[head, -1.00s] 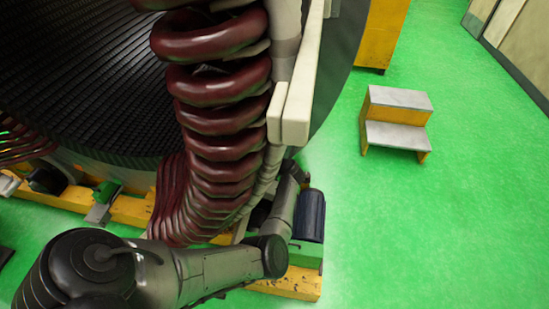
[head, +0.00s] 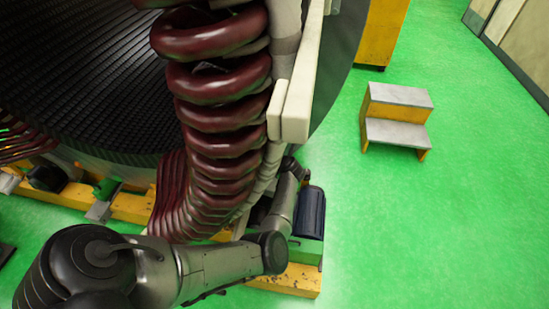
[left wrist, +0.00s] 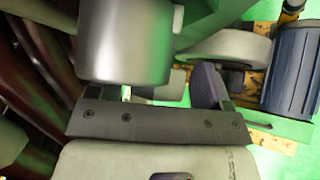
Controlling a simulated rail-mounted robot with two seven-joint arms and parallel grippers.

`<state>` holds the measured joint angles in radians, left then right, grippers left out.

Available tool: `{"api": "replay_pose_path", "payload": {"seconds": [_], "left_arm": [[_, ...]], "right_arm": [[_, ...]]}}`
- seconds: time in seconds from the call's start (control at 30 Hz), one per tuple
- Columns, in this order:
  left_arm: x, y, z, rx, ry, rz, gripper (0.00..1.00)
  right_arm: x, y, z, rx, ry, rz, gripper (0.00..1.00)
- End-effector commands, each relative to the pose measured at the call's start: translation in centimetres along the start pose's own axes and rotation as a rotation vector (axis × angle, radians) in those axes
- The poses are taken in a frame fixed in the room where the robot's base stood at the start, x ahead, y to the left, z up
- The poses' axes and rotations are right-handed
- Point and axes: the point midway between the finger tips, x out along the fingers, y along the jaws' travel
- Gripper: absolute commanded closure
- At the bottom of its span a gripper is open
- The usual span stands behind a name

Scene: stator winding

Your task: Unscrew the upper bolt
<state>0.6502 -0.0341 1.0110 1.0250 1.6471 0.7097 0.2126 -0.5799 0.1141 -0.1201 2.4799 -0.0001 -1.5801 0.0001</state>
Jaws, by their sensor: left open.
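My left arm comes in from the lower left of the head view and reaches up behind the red-brown coils, where its gripper is hidden. In the left wrist view my left gripper (left wrist: 165,88) is open. One dark finger pad shows on its right side, and the left finger is mostly covered by a large grey cylindrical part (left wrist: 124,42) close in front. I cannot make out a bolt for certain in either view, nor tell whether the gripper touches anything. My right gripper is in neither view.
Thick red-brown coils (head: 215,85) hang on the round stator (head: 80,80), beside a cream-coloured bar (head: 298,90). A dark blue roller (head: 310,212) sits on a yellow base (head: 290,281) near my arm. A yellow step stool (head: 398,110) stands on the open green floor.

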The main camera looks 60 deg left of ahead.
Motion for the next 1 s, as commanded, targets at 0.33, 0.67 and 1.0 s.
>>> {"api": "replay_pose_path", "payload": {"seconds": [0.33, 0.67, 1.0], "left_arm": [[-4.3, 0.4, 0.3, 0.002, 0.000, -0.003, 0.27], [-10.3, 0.3, 0.2, 0.002, 0.000, -0.003, 0.27], [-13.5, 0.1, 0.0, 0.001, 0.000, 0.000, 0.27]], "right_arm": [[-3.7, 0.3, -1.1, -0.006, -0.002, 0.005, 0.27], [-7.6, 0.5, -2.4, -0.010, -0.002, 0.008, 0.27], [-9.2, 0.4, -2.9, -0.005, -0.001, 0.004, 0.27]]}}
